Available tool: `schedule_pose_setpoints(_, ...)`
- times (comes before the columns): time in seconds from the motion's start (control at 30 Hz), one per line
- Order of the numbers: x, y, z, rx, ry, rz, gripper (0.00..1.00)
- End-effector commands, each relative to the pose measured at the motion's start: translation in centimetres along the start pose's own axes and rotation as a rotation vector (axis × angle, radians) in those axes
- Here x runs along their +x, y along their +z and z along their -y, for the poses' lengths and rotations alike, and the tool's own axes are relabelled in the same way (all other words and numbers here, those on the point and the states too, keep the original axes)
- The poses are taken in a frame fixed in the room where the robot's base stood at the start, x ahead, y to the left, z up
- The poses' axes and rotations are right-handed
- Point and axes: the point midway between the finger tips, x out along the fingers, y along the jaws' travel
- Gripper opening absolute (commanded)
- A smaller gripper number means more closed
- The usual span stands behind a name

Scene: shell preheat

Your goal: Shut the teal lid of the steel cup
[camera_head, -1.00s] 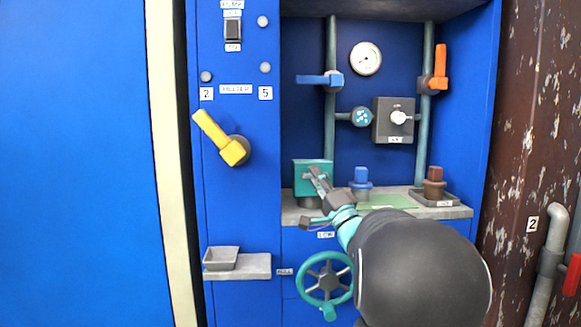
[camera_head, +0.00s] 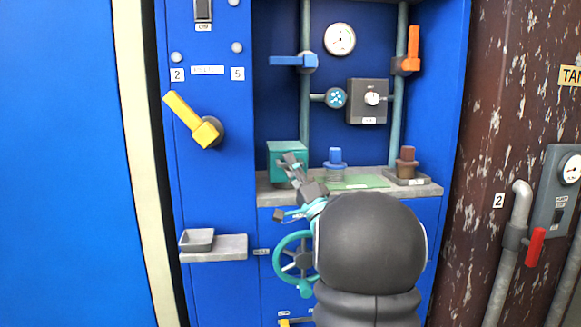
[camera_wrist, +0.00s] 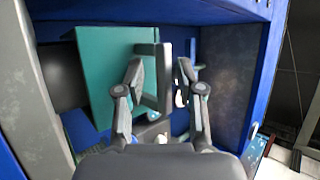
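The teal lid (camera_head: 276,152) stands upright at the left end of the grey shelf. In the wrist view the teal lid (camera_wrist: 112,65) is a broad panel with a grey bar-shaped handle (camera_wrist: 164,90) on its right edge. The steel cup (camera_wrist: 62,76) seems to be the dark cylinder beside the lid there; in the head view it is mostly hidden behind my arm. My gripper (camera_head: 290,163) is in front of the lid. In the wrist view my gripper (camera_wrist: 160,70) is open, with the handle between its fingers, close to the left one. Contact is unclear.
On the shelf (camera_head: 370,184) stand a blue-topped cup (camera_head: 335,158) and a brown-topped one (camera_head: 406,158), right of the lid. A teal handwheel (camera_head: 280,248) is below. A yellow lever (camera_head: 188,115) and a small tray (camera_head: 197,238) are to the left.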

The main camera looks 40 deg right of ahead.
Motion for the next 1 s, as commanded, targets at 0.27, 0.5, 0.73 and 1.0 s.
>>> schedule_pose_setpoints(0.27, -0.1, 0.0, 0.1, 0.0, -0.003, 0.001, 0.38)
schedule_pose_setpoints(0.5, -3.3, -0.1, 0.1, 0.0, -0.001, -0.001, 0.38)
schedule_pose_setpoints(0.73, -7.9, -0.1, 0.1, 0.0, 0.0, -0.002, 0.38)
schedule_pose_setpoints(1.0, -11.4, 0.0, 0.0, 0.0, 0.0, -0.001, 0.38)
